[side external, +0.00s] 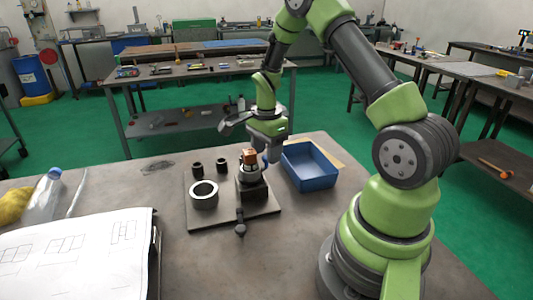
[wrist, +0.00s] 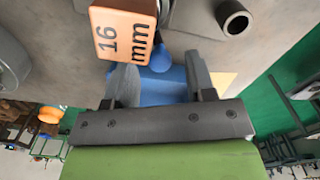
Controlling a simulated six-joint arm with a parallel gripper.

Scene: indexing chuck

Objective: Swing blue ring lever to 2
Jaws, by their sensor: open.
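The chuck (side external: 252,189) stands on a grey base plate (side external: 222,216), with an orange block (side external: 249,156) on top. In the wrist view the block (wrist: 122,38) reads "16 mm". The position marks cannot be read.
A blue bin (side external: 310,167) stands close to the right of the chuck.

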